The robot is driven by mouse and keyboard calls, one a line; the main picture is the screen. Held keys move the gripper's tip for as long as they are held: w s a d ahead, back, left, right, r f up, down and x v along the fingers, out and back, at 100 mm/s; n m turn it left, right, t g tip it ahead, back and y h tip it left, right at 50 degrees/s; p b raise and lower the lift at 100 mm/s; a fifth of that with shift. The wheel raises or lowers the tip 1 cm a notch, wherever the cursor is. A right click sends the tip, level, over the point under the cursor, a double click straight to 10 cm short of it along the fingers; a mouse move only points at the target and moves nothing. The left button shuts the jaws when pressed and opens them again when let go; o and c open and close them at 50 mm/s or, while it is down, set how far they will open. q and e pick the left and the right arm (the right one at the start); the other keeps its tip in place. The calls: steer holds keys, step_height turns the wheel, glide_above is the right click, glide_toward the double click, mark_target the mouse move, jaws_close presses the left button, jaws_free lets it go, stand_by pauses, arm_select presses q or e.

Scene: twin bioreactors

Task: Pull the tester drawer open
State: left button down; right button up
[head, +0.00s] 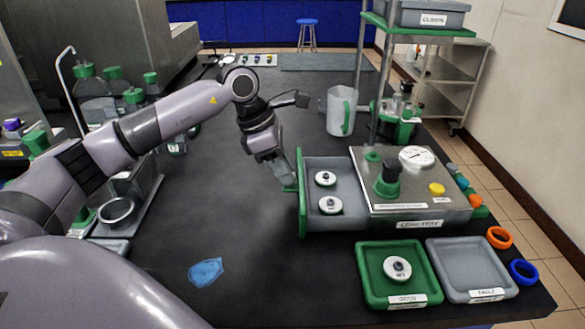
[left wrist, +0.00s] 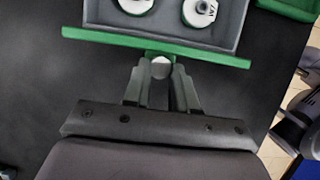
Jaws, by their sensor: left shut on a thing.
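The tester (head: 405,185) is a grey box with a gauge and a yellow button on top. Its drawer (head: 341,221) sticks out of its left side, open, with a green front panel (head: 302,206). Two white discs with dark centres, one farther (head: 325,178) and one nearer (head: 330,205), lie in the drawer. My left gripper (head: 288,183) is at the outer side of the panel. In the left wrist view its fingers (left wrist: 160,78) are closed around the pale handle knob (left wrist: 161,68) on the green panel (left wrist: 155,46). My right gripper is not in view.
A green tray (head: 369,285) holding one white disc and an empty grey tray (head: 444,268) sit in front of the tester. A blue cloth-like patch (head: 206,271) lies on the dark bench. A jug (head: 341,111) stands behind. Bench left of the drawer is mostly clear.

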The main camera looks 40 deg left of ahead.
arm_select(q)
steer(key=c, duration=0.9)
jaws_free()
steer(key=shift+r, duration=0.1)
steer(key=v, duration=0.7)
